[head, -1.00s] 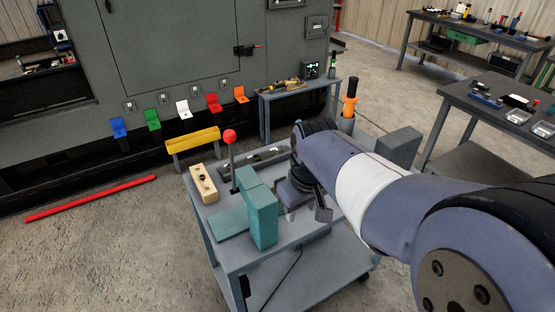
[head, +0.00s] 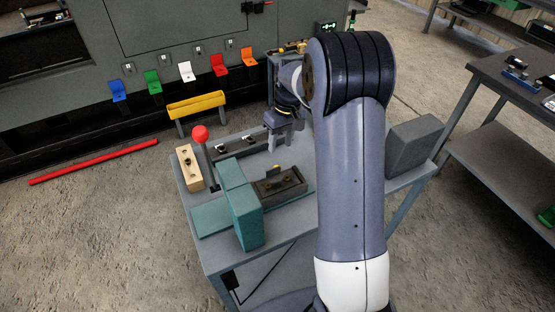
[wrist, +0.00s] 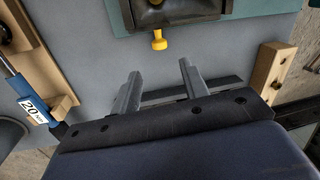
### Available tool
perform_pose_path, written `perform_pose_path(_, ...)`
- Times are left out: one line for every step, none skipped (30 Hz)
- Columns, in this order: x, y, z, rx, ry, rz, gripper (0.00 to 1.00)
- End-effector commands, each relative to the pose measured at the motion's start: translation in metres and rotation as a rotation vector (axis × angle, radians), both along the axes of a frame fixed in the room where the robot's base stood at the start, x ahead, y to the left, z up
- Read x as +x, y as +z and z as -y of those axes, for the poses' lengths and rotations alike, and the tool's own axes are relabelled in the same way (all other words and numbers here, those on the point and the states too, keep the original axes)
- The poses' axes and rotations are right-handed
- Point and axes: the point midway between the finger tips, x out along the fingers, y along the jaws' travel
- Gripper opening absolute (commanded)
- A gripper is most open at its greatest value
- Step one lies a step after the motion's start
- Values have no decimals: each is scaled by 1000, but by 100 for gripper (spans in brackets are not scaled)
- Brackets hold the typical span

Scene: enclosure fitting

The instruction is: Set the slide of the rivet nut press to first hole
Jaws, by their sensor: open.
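The teal rivet nut press (head: 246,215) stands on the grey cart, with a red-knobbed lever (head: 200,133) beside it. Its dark slide block (head: 280,187) sits at the press's right side and carries a small yellow knob (head: 277,169). In the wrist view the yellow knob (wrist: 158,40) sticks out from the dark block (wrist: 165,14) at the top. My gripper (head: 284,145) is beyond the block in the head view. In the wrist view my gripper (wrist: 158,75) is open and empty, fingers pointing towards the knob with a gap before it. The slide's holes cannot be made out.
A wooden block (head: 188,168) stands at the cart's left edge. A dark strip (head: 240,145) lies along the back. A grey box (head: 413,146) sits at the right end.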

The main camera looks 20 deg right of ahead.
Motion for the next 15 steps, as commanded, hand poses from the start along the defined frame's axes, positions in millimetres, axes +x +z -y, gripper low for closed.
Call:
perform_pose_path(-2,-9,-2,1,1,-7,42)
perform_pose_path(-2,-14,-3,0,1,-5,42)
perform_pose_path(-3,-22,-4,1,1,-7,42)
perform_pose_path(-3,-28,-5,0,1,-8,42)
perform_pose_path(-4,-34,-5,0,1,-6,42)
perform_pose_path(-4,-41,-7,0,1,-6,42)
perform_pose_path(-4,-47,-7,0,1,-6,42)
perform_pose_path(-4,-52,-8,0,0,-6,42)
perform_pose_path(-5,-59,-9,0,0,-5,42)
perform_pose_path(-5,-64,-10,0,0,-5,42)
perform_pose_path(-5,-68,-10,1,-1,-4,42)
perform_pose_path(-5,-73,-11,0,-1,-5,42)
perform_pose_path(-5,-76,-11,1,-2,-4,42)
perform_pose_path(-5,-79,-12,0,-2,-2,42)
perform_pose_path(-5,-82,-12,0,-1,-2,42)
